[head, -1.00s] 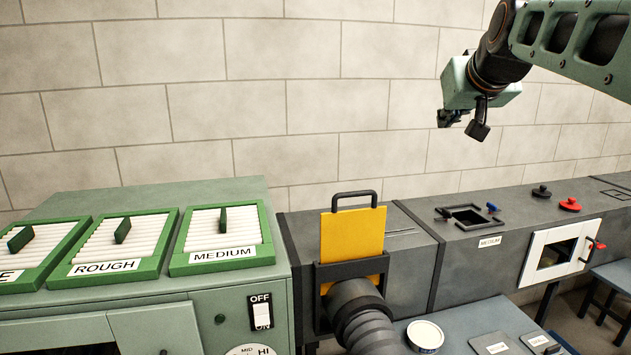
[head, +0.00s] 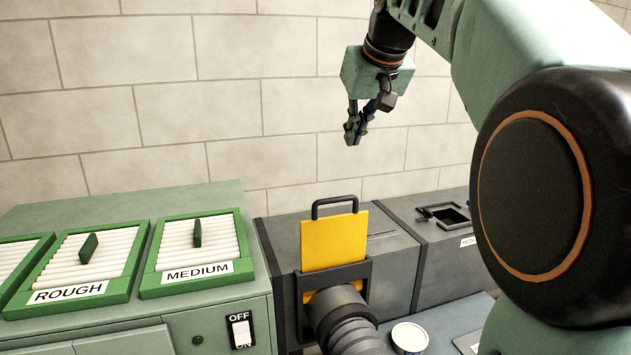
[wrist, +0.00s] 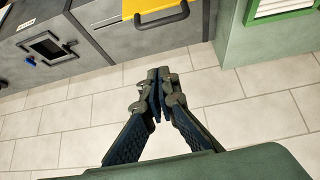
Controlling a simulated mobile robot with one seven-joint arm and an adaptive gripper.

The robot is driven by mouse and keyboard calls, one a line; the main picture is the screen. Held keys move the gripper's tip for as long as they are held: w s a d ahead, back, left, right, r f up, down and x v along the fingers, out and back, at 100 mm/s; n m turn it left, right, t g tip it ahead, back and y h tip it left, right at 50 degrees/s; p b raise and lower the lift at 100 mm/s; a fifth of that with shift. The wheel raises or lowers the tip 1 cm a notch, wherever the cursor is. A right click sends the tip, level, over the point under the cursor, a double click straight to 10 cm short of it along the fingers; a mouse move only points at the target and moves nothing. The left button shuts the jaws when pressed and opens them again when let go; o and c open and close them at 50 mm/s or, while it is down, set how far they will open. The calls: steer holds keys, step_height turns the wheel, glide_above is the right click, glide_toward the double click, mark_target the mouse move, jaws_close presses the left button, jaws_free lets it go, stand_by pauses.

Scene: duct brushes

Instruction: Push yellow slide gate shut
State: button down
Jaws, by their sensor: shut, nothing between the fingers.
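The yellow slide gate (head: 333,242) stands upright in a dark frame on the grey duct, raised well above the frame, with a black loop handle (head: 335,201) on its top edge. In the wrist view the yellow gate (wrist: 150,14) shows at the top edge, with its dark handle below it. My gripper (head: 353,138) is up in front of the wall, above the gate and a little to its right, pointing down and touching nothing. In the wrist view my gripper (wrist: 158,76) has its fingertips together with nothing between them.
A ribbed dark hose (head: 345,322) joins the duct below the gate. A green cabinet with filter panels (head: 197,252) and an OFF/ON switch (head: 241,330) stands at left. An open square port (head: 452,216) lies to the right. A white tub (head: 410,338) sits at front.

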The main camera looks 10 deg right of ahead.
steer(key=shift+s+a+f+g, duration=0.2)
steer(key=shift+s+a+g, duration=0.1)
steer(key=shift+a, duration=0.2)
steer(key=shift+w, duration=0.1)
steer(key=b, duration=0.1)
glide_above(337, 198)
step_height(337, 198, down, 9)
steer(key=shift+r, duration=0.2)
steer(key=shift+s+d+f+b, duration=0.1)
steer(key=shift+s+f+b, duration=0.15)
steer(key=shift+f, duration=0.65)
steer(key=shift+s+f+b, duration=0.15)
steer(key=shift+f+b, duration=0.05)
steer(key=shift+f, duration=0.7)
